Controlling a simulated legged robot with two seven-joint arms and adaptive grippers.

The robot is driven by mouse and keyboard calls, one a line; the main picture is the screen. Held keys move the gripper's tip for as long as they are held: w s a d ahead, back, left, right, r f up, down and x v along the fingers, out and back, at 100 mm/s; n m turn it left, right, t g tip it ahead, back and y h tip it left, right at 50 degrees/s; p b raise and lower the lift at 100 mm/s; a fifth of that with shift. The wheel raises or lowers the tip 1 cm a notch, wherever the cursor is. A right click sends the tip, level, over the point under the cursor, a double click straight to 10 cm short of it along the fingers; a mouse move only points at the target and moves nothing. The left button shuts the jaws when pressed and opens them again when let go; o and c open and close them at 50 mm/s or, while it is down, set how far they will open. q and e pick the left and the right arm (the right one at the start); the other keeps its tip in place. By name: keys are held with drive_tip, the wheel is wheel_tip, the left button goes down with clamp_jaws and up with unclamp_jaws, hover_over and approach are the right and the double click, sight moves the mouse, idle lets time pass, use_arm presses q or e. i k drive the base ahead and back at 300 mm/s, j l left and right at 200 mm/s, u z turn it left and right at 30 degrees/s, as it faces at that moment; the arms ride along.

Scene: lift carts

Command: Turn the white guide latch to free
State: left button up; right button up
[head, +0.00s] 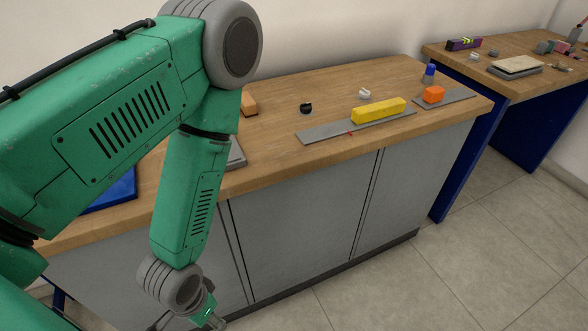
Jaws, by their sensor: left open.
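The white guide latch (365,94) appears to be the small white piece behind the yellow block (378,111) on the wooden workbench. It is too small to tell how it is turned. The yellow block sits on a long grey strip (318,132). A similar black piece (306,107) stands to the left, behind the strip. My left gripper (210,318) hangs low at the bottom edge, in front of the grey cabinet and below the bench top. It is open, partly cut off by the frame, and far from the latch. My right gripper is out of view.
An orange block (433,94) sits on a grey plate (459,97) at the bench's right end, with a blue piece (429,74) behind it. An orange-brown block (249,104) stands near my left arm. The bench front edge and cabinet (290,220) lie between gripper and bench top.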

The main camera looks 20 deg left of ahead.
sight(364, 94)
drive_tip(key=i+j+z, duration=0.1)
drive_tip(key=z, duration=0.3)
drive_tip(key=j+z, duration=0.25)
drive_tip(key=z, duration=0.15)
drive_tip(key=j+z, duration=0.25)
drive_tip(key=z, duration=0.15)
